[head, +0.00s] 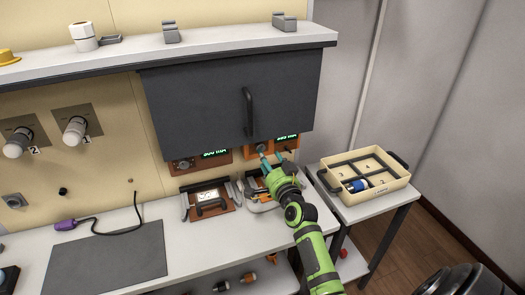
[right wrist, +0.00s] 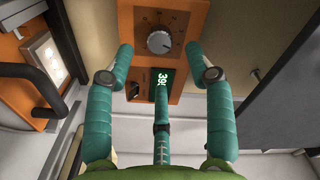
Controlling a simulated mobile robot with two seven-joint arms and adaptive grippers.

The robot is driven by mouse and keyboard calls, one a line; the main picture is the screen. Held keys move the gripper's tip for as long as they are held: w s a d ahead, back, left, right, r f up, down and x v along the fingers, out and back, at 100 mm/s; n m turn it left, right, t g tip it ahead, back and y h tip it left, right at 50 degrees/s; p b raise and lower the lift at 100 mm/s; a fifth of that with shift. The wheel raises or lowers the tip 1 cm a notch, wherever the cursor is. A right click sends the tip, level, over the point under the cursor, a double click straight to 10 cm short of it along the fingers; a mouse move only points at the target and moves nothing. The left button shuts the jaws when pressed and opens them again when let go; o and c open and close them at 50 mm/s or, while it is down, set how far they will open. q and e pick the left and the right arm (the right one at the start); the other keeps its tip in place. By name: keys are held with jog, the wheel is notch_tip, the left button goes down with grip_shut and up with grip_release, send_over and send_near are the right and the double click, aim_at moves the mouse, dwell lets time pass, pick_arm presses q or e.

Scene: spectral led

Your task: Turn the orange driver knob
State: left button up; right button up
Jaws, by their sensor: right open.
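The orange driver (head: 250,150) is a box under the dark cabinet at the back of the bench, with a green lit display. In the right wrist view the driver (right wrist: 120,20) shows its round grey knob (right wrist: 159,42) with a dial scale around it. My right gripper (head: 266,160) is in front of the driver. Its teal fingers (right wrist: 161,50) are open, one on each side of the knob and apart from it in the picture. A third finger lies below, over the display (right wrist: 163,77). I cannot tell any contact. My left gripper is not in view.
The dark cabinet (head: 200,95) with a handle hangs just above. A second, red-brown driver (head: 183,166) and a framed panel with a handle (head: 210,197) stand to the left. A beige divided tray (head: 345,195) is on the right side table. A grey mat (head: 110,260) lies left.

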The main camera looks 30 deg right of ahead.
aim_at(260, 147)
jog(key=shift+x, duration=2.7)
jog(key=shift+c, duration=0.4)
grip_shut()
